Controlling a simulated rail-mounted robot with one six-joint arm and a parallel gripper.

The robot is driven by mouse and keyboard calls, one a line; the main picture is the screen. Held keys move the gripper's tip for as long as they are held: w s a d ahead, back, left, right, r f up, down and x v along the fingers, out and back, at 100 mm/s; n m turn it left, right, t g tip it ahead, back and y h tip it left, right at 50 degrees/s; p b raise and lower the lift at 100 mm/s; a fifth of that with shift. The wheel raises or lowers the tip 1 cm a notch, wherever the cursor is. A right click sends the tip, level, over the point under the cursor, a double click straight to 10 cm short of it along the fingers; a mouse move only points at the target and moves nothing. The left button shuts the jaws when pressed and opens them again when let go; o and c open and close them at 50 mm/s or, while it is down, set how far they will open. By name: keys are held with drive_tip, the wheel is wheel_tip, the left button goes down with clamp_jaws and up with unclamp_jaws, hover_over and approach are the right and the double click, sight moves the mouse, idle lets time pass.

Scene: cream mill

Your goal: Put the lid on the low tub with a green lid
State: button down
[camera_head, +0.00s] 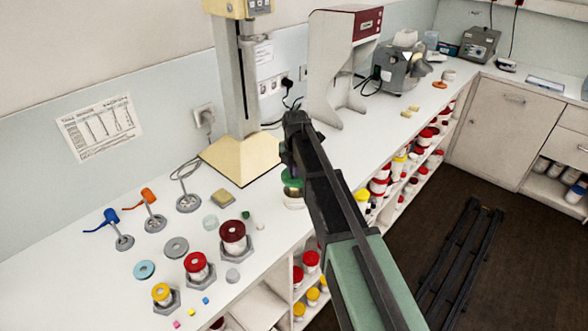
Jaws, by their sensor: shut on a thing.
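A green lid (291,182) is at the near part of the bench, just left of my forearm. My gripper (289,171) points down and is shut on the green lid, with its fingers small and partly hidden by my arm. A low pale tub (293,203) is directly under the lid, its right side hidden by my arm. I cannot tell whether the lid touches the tub's rim or is slightly above it.
A cream press (240,155) stands behind. Red-lidded tubs (233,237) (197,267) and a yellow-lidded tub (162,294) stand in grey holders to the left. A grey ring (175,247) and blue ring (144,270) lie nearby. Shelves below hold several tubs.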

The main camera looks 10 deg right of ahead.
sight(295, 181)
drive_tip(key=shift+f+b, duration=2.2)
drive_tip(key=shift+f, duration=0.3)
drive_tip(key=shift+f+b, duration=0.65)
drive_tip(key=c, duration=0.7)
unclamp_jaws()
drive_tip(key=shift+o, duration=0.2)
wheel_tip(295, 181, up, 7)
drive_tip(key=p, duration=0.7)
drive_tip(key=shift+r, duration=0.15)
